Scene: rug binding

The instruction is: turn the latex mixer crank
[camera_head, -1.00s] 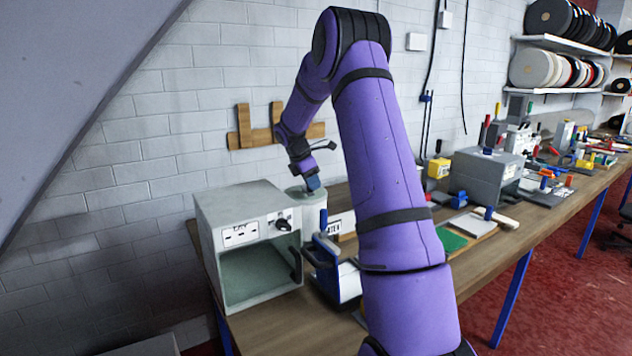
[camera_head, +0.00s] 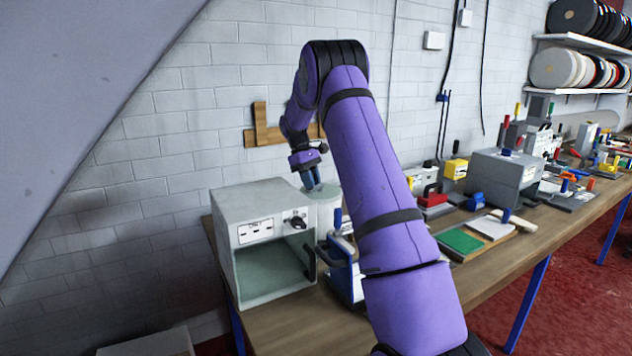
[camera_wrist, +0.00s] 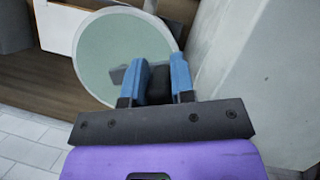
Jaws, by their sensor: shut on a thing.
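The latex mixer is a round pale grey pot (camera_head: 326,217) beside a grey box on the bench, with a flat greenish top. My gripper (camera_head: 312,182) points down over that top. In the wrist view, its two blue fingers (camera_wrist: 160,80) are shut on a dark upright crank handle (camera_wrist: 158,82). A short grey crank arm (camera_wrist: 119,75) reaches left from the handle across the greenish top (camera_wrist: 103,50). The fingers hide part of the crank.
The grey open-fronted box (camera_head: 229,250) stands close left of the pot. A blue-framed tool (camera_head: 342,264) stands close in front of it. Wooden boards (camera_head: 262,128) hang on the wall behind. A green pad (camera_head: 460,241) and a grey machine (camera_head: 500,178) lie further right.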

